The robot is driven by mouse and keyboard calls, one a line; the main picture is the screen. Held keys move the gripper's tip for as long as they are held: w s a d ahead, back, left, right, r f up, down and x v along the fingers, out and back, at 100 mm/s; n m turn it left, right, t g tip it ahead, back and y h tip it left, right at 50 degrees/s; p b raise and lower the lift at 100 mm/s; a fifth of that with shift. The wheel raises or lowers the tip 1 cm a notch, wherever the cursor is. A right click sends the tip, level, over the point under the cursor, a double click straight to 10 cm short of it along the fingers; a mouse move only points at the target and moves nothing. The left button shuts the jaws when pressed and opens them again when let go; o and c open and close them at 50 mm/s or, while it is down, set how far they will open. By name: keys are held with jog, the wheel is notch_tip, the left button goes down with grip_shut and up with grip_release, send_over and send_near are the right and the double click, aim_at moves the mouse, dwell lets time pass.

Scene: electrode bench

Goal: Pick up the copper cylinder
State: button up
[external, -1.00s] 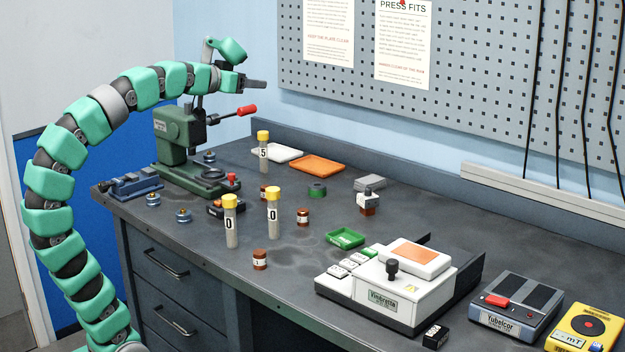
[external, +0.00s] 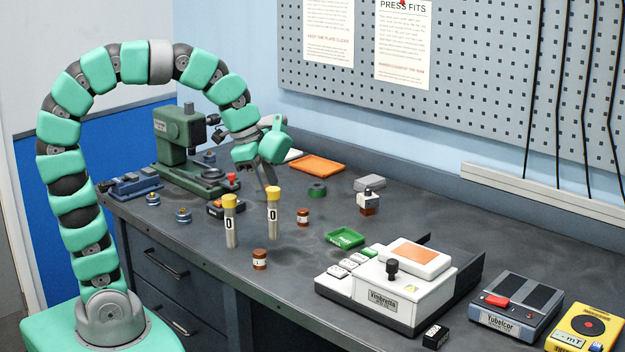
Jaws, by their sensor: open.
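Two small copper-brown cylinders with pale bands stand upright on the bench: one near the front (external: 260,259), one farther back (external: 302,217). A third, seen earlier behind the right-hand yellow-capped tube, is now hidden by my gripper and that tube. I cannot tell which of them the task means. My gripper (external: 265,181) is open and points down, just behind the right-hand yellow-capped tube (external: 273,214), over the hidden cylinder's spot. Whether its fingers are around that cylinder does not show.
Another yellow-capped tube (external: 231,222) stands left of the gripper. The green press (external: 180,140) is behind it. An orange tray (external: 318,165), a green ring (external: 317,190) and a green tray (external: 345,238) lie to the right. A white machine (external: 400,285) fills the front right.

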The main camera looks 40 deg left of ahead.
jog(key=s+d+f+m+g+p, duration=0.1)
jog(key=s+m+g+p, duration=0.15)
jog(key=s, duration=0.25)
jog(key=b, duration=0.2)
send_near(260, 250)
jog(key=shift+m+y, duration=0.25)
jog(key=shift+y, duration=0.15)
jog(key=f, duration=0.1)
jog(key=d+f, duration=0.1)
jog(key=f, duration=0.3)
jog(key=shift+d, duration=0.25)
jog(key=shift+w+d+f+b, duration=0.1)
jog(key=shift+f+b, duration=0.1)
jog(key=shift+f, duration=1.2)
jog(key=shift+w+d+f+b, duration=0.1)
jog(key=shift+f+b, duration=0.1)
jog(key=shift+f, duration=1.15)
grip_shut()
